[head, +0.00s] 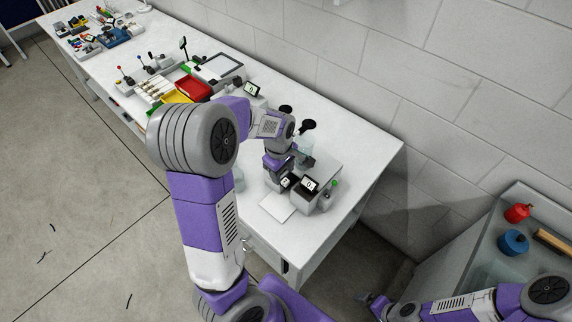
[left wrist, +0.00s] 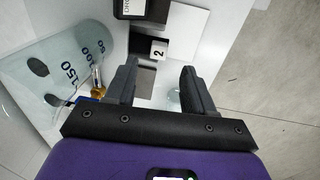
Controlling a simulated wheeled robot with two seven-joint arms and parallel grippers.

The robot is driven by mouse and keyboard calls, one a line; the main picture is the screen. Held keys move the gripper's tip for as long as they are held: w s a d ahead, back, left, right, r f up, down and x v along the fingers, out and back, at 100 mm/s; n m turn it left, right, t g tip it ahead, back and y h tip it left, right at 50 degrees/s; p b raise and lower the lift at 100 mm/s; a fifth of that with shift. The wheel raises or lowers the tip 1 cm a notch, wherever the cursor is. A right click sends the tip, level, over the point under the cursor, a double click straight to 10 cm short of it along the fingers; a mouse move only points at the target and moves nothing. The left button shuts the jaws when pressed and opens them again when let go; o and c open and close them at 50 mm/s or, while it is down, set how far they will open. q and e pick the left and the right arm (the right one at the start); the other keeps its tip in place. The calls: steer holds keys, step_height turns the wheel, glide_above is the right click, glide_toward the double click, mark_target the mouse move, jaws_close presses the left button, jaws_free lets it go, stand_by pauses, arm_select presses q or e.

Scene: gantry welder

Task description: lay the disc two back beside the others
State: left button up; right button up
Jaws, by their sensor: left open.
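A small white tag marked 2 (left wrist: 158,51) shows in the left wrist view on a dark block (left wrist: 147,44), just beyond my left gripper's fingertips. I cannot make out a separate disc with that number. My left gripper (left wrist: 160,82) is open, with its fingers apart and a bare grey patch between them. In the head view my left gripper (head: 281,174) is over the near end of the bench, beside a grey box with a small screen (head: 310,185). My right gripper (head: 377,306) is low at the bottom right, away from the bench; its jaws are unclear.
A white square plate (head: 278,206) lies in front of the box. A clear beaker (left wrist: 62,75) stands close left of my left gripper in the wrist view. Red (head: 193,88) and yellow trays (head: 177,97) lie farther along the bench. A side counter holds red (head: 517,213) and blue (head: 513,242) containers.

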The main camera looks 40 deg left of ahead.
mark_target(284, 180)
arm_select(q)
steer(key=f, duration=0.4)
steer(key=shift+w+b, duration=0.3)
steer(key=shift+w, duration=0.05)
steer(key=shift+s+f, duration=0.1)
steer(key=shift+f, duration=0.3)
jaws_close()
steer(key=s+p, duration=0.2)
steer(key=s, duration=0.7)
steer(key=shift+s+a, duration=0.25)
steer(key=shift+a, duration=0.1)
stand_by(0.5)
steer(key=shift+r, duration=0.1)
steer(key=shift+r+p, duration=0.15)
steer(key=shift+p, duration=0.25)
step_height(284, 180, up, 6)
steer(key=p, duration=0.6)
steer(key=shift+p, duration=0.3)
